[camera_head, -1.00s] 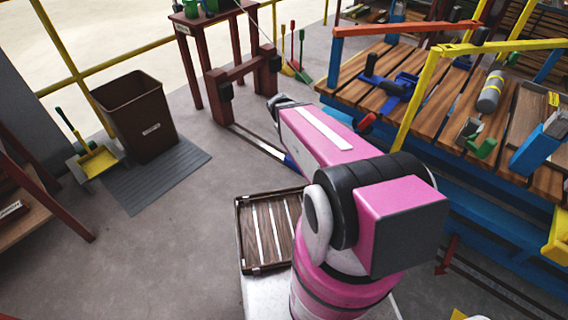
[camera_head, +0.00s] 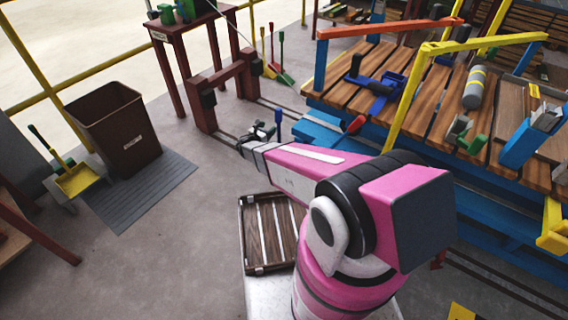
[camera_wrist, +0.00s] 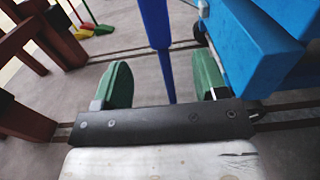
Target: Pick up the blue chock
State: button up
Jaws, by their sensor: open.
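In the wrist view a narrow blue upright piece (camera_wrist: 155,22) shows between my gripper's two green fingers (camera_wrist: 162,82), with clear space on both sides. Its lower end thins to a rod that runs down behind the gripper's dark crossbar. It may be the handle of the blue chock; I cannot make out a chock body. In the head view a blue upright tip (camera_head: 278,117) stands beside my gripper (camera_head: 262,131), left of the cart. My gripper is open and empty.
The blue cart (camera_head: 318,135) with a plank deck is close on the right; its blue beam (camera_wrist: 262,45) is near the right finger. A red-tipped lever (camera_head: 355,125) sticks out from it. A red-brown stand (camera_head: 205,112) is beyond, on the rails. A brown bin (camera_head: 122,135) is left.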

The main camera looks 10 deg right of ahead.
aim_at(277, 118)
jog(key=x, duration=1)
jog(key=shift+w, duration=0.3)
jog(key=shift+r, duration=0.1)
grip_shut()
